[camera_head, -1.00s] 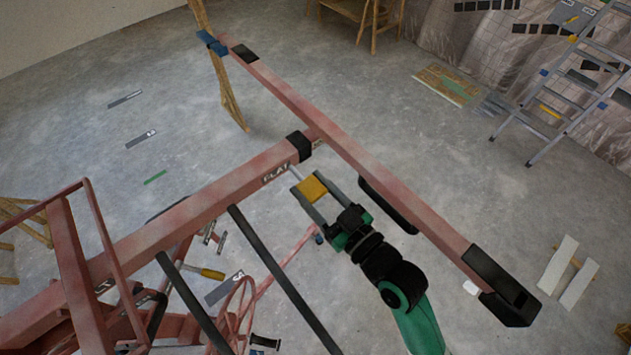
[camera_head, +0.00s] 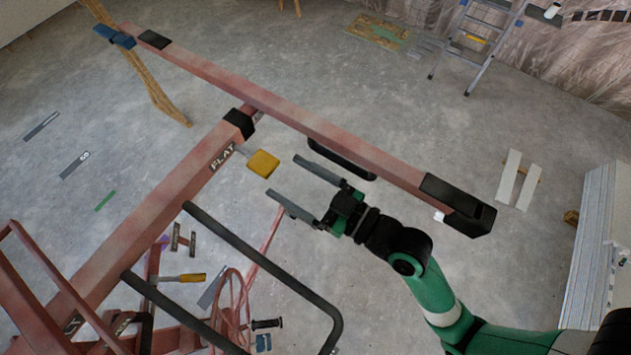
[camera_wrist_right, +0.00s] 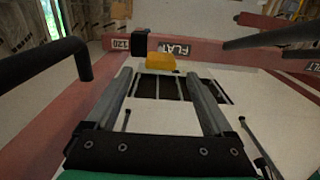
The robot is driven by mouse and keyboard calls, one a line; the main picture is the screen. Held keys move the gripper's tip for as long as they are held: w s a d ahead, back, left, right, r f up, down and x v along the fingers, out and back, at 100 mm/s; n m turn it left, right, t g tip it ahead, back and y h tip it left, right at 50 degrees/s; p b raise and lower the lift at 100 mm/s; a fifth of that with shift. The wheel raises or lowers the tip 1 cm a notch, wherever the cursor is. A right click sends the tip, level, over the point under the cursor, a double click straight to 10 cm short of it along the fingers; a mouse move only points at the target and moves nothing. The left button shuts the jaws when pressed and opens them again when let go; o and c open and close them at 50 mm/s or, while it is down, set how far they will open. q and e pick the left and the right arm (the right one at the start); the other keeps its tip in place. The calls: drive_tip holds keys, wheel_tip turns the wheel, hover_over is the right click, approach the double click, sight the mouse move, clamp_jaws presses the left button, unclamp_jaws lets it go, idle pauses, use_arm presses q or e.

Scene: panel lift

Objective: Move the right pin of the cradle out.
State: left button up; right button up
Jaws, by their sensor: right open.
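A pin with a yellow block handle (camera_head: 263,164) sticks out on a short metal shaft from the pink beam (camera_head: 160,205) marked FLAT, close to its black end collar. My right gripper (camera_head: 284,175) is open and empty. Its two grey fingers point at the yellow handle, with the tips just short of it and a small gap between. In the right wrist view the yellow handle (camera_wrist_right: 160,62) shows ahead, between the lines of the two open fingers. My left gripper is in neither view.
A long pink crossbar (camera_head: 300,130) with black end pads runs just beyond my gripper. A black tube frame (camera_head: 270,260) and a second yellow handle (camera_head: 192,278) lie to the lower left. A stepladder (camera_head: 478,45) stands at the back.

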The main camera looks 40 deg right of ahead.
drive_tip(key=v, duration=0.5)
drive_tip(key=shift+b, duration=0.35)
idle(0.3)
drive_tip(key=w+r+n+t+y, duration=0.1)
drive_tip(key=w+r+n+t, duration=0.15)
drive_tip(key=r, duration=0.95)
drive_tip(key=w+r+n+t+y, duration=0.1)
drive_tip(key=w+r+t+y, duration=0.15)
drive_tip(key=r, duration=0.95)
drive_tip(key=d+r+m+t+h+p, duration=0.1)
drive_tip(key=r+p, duration=0.5)
drive_tip(key=r, duration=0.8)
drive_tip(key=s+d+r+m+t+h+p, duration=0.1)
drive_tip(key=r+m+t+h+p, duration=0.3)
drive_tip(key=r, duration=1)
drive_tip(key=shift+s+d+r+m+h+p, duration=0.15)
drive_tip(key=shift+d+r+m+h+p, duration=0.15)
drive_tip(key=shift+d+m+h+p, duration=0.45)
